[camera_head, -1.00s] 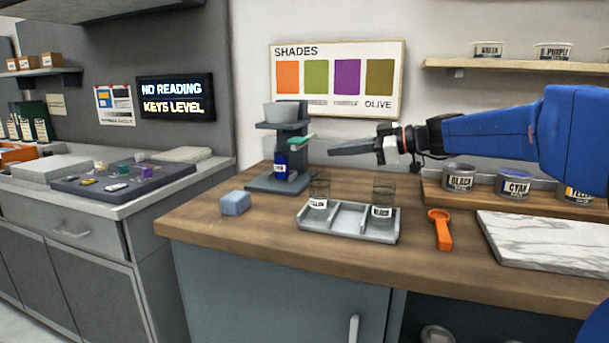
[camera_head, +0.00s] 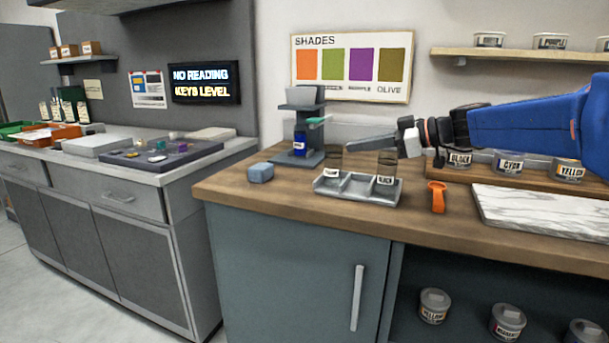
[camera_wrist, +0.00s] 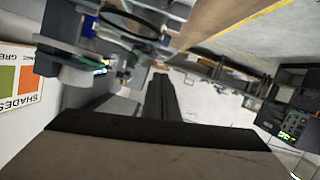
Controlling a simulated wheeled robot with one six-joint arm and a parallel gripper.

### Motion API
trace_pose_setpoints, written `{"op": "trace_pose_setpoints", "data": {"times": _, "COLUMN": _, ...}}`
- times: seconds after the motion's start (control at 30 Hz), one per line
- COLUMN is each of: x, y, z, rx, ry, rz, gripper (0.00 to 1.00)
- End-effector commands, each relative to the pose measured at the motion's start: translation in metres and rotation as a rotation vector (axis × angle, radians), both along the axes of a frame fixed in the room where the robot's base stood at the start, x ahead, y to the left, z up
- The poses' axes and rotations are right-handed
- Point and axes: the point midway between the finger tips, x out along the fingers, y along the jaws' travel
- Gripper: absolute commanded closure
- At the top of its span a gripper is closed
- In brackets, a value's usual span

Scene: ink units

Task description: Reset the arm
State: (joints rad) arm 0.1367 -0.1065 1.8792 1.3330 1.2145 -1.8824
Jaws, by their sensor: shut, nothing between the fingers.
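My gripper (camera_head: 358,144) is at the end of my blue arm, which reaches in from the right in the head view. Its fingers point left, are shut and empty, and hang above the back of the wooden counter (camera_head: 290,205). They are behind and above the grey tray (camera_head: 357,189) and its two glass jars. In the wrist view the dark fingers (camera_wrist: 160,95) lie together, pointing away from the camera.
A grey stand (camera_head: 303,110) with a blue bottle (camera_head: 299,145) is left of my fingertips. A blue-grey block (camera_head: 260,172), an orange scoop (camera_head: 437,196) and a marble slab (camera_head: 540,212) lie on the counter. Labelled tubs (camera_head: 508,163) stand behind. The counter's front left is clear.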

Motion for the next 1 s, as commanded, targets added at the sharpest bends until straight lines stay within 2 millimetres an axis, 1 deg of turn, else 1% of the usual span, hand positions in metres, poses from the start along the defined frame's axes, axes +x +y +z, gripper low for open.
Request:
{"op": "trace_pose_setpoints", "data": {"times": 0.17, "x": -0.023, "y": 0.002, "z": -0.014, "rx": -0.030, "ry": 0.083, "rz": -0.020, "gripper": 1.00}}
{"op": "trace_pose_setpoints", "data": {"times": 0.27, "x": -0.040, "y": 0.002, "z": -0.027, "rx": -0.053, "ry": 0.148, "rz": -0.041, "gripper": 1.00}}
{"op": "trace_pose_setpoints", "data": {"times": 0.37, "x": -0.059, "y": 0.001, "z": -0.042, "rx": -0.081, "ry": 0.221, "rz": -0.068, "gripper": 1.00}}
{"op": "trace_pose_setpoints", "data": {"times": 0.47, "x": -0.083, "y": -0.001, "z": -0.060, "rx": -0.115, "ry": 0.308, "rz": -0.109, "gripper": 1.00}}
{"op": "trace_pose_setpoints", "data": {"times": 0.57, "x": -0.114, "y": -0.007, "z": -0.084, "rx": -0.159, "ry": 0.413, "rz": -0.173, "gripper": 1.00}}
{"op": "trace_pose_setpoints", "data": {"times": 0.7, "x": -0.166, "y": -0.022, "z": -0.125, "rx": -0.233, "ry": 0.571, "rz": -0.305, "gripper": 1.00}}
{"op": "trace_pose_setpoints", "data": {"times": 0.77, "x": -0.187, "y": -0.031, "z": -0.143, "rx": -0.261, "ry": 0.632, "rz": -0.372, "gripper": 1.00}}
{"op": "trace_pose_setpoints", "data": {"times": 0.8, "x": -0.201, "y": -0.037, "z": -0.154, "rx": -0.279, "ry": 0.668, "rz": -0.420, "gripper": 1.00}}
{"op": "trace_pose_setpoints", "data": {"times": 0.87, "x": -0.222, "y": -0.048, "z": -0.172, "rx": -0.304, "ry": 0.719, "rz": -0.495, "gripper": 1.00}}
{"op": "trace_pose_setpoints", "data": {"times": 0.9, "x": -0.235, "y": -0.055, "z": -0.183, "rx": -0.319, "ry": 0.749, "rz": -0.550, "gripper": 1.00}}
{"op": "trace_pose_setpoints", "data": {"times": 0.97, "x": -0.255, "y": -0.067, "z": -0.199, "rx": -0.338, "ry": 0.787, "rz": -0.631, "gripper": 1.00}}
{"op": "trace_pose_setpoints", "data": {"times": 1.0, "x": -0.268, "y": -0.076, "z": -0.210, "rx": -0.349, "ry": 0.809, "rz": -0.689, "gripper": 1.00}}
